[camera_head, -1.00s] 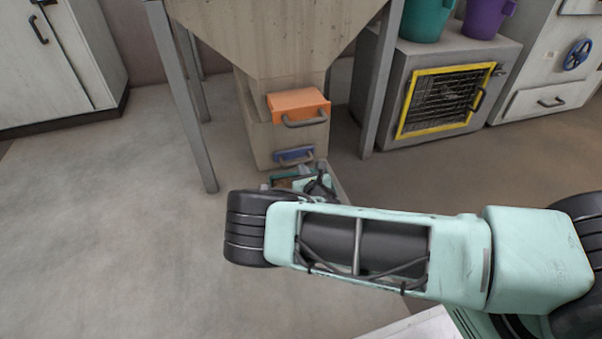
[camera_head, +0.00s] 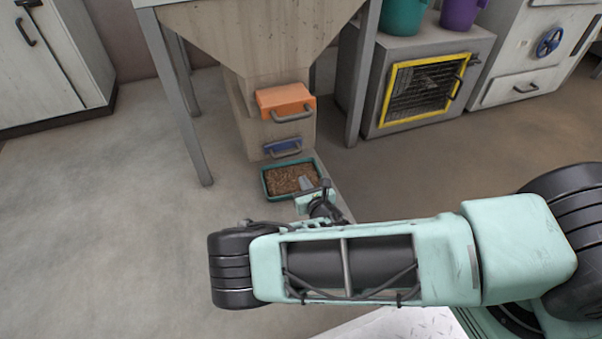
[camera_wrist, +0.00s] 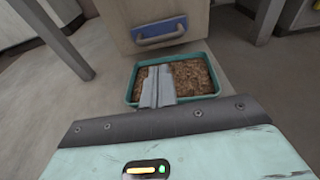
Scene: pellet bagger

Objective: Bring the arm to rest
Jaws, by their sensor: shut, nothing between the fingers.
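My gripper (camera_head: 306,184) is shut and empty. In the head view it shows at the near side of a teal tray (camera_head: 264,183) full of brown pellets (camera_head: 285,180). In the wrist view my closed gripper fingers (camera_wrist: 157,88) overlap the tray (camera_wrist: 131,88) in the picture; whether they touch it I cannot tell. My arm stretches across the lower part of the head view, hiding the floor behind it.
The hopper (camera_head: 255,40) stands on grey legs behind the tray, with an orange-fronted handle (camera_head: 284,98) above a blue-fronted handle (camera_head: 281,146). A grey cabinet with a yellow-framed grille (camera_head: 425,92) is at right. The floor (camera_head: 110,230) at left is clear.

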